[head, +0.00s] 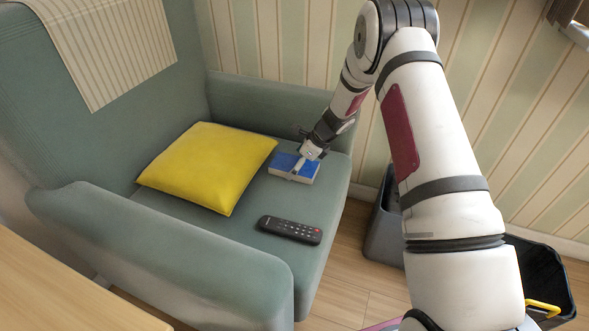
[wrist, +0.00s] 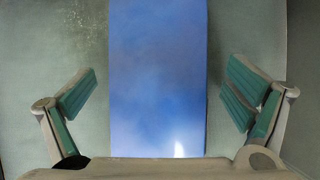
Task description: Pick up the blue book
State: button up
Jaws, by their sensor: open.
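The blue book (head: 285,164) lies flat on the seat of the green armchair, to the right of a yellow pillow. Its pale page edges show at the front in the head view. In the wrist view its blue cover (wrist: 158,75) fills the middle. My gripper (head: 306,158) is over the book's right part and hides some of it. In the wrist view my gripper (wrist: 158,98) is open, with one green-padded finger on each side of the book. A gap shows between each finger and the cover. I cannot tell how high the fingertips are above the seat.
The yellow pillow (head: 208,166) lies left of the book. A black remote control (head: 290,230) lies nearer on the seat (head: 190,222). The chair's far armrest (head: 265,105) stands close behind the book. Dark bins (head: 384,232) stand on the floor to the right.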

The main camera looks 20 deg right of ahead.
jog(key=c, duration=1.4)
jog(key=shift+r, duration=0.15)
